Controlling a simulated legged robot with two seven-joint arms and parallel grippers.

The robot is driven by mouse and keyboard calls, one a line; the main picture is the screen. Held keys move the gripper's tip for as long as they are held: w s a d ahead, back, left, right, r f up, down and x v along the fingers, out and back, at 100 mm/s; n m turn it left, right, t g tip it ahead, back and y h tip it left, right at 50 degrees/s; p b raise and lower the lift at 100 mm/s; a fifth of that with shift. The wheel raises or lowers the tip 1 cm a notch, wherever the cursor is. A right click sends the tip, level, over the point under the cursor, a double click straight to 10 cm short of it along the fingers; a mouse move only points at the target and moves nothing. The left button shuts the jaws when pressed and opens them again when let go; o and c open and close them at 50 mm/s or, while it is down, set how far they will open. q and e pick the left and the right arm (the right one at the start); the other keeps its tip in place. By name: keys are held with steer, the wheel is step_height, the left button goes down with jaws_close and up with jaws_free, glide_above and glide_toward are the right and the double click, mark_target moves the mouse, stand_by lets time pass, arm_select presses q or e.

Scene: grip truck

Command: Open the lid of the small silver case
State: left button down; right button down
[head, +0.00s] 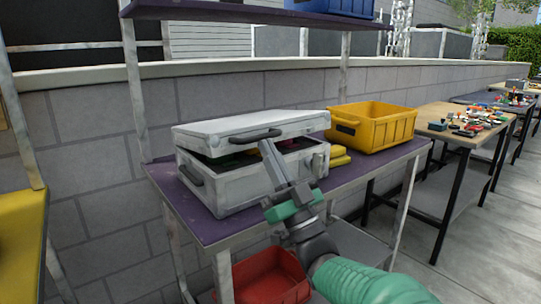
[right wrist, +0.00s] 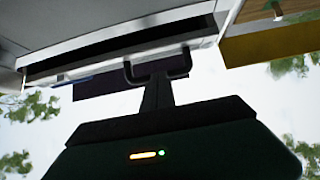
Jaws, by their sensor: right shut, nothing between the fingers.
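The small silver case (head: 235,190) stands on the purple shelf top. Its lid (head: 205,129) is partly raised, with a dark gap at the front where some red and green contents show. A dark handle (head: 256,135) is on the lid's front edge. My right gripper (head: 266,147) is shut and empty, its tip at the lid's front edge just below the handle. In the right wrist view the gripper (right wrist: 158,78) overlaps the dark handle (right wrist: 187,62) from below; I cannot tell whether they touch. My left gripper is out of view.
A yellow crate (head: 372,127) and flat yellow items (head: 340,157) are right of the case on the purple shelf (head: 210,228). An upper shelf (head: 250,14) hangs above. A red bin (head: 268,278) is below. A brick wall stands behind.

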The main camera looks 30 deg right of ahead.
steer(key=w+r+g+p, duration=0.45)
steer(key=r+p, duration=0.55)
steer(key=p, duration=0.6)
steer(key=w+r+g+p, duration=0.5)
steer(key=r+p, duration=0.5)
steer(key=p, duration=0.7)
steer(key=w+a+r+g+p, duration=0.1)
steer(key=w+r+g+p, duration=0.1)
steer(key=w+p, duration=0.6)
steer(key=w+a+r+g+p, duration=0.1)
steer(key=w+p, duration=0.7)
steer(key=p, duration=1)
steer(key=shift+w+r+g+h+p, duration=0.35)
steer(key=shift+r+g+h, duration=0.1)
steer(key=shift+r, duration=0.55)
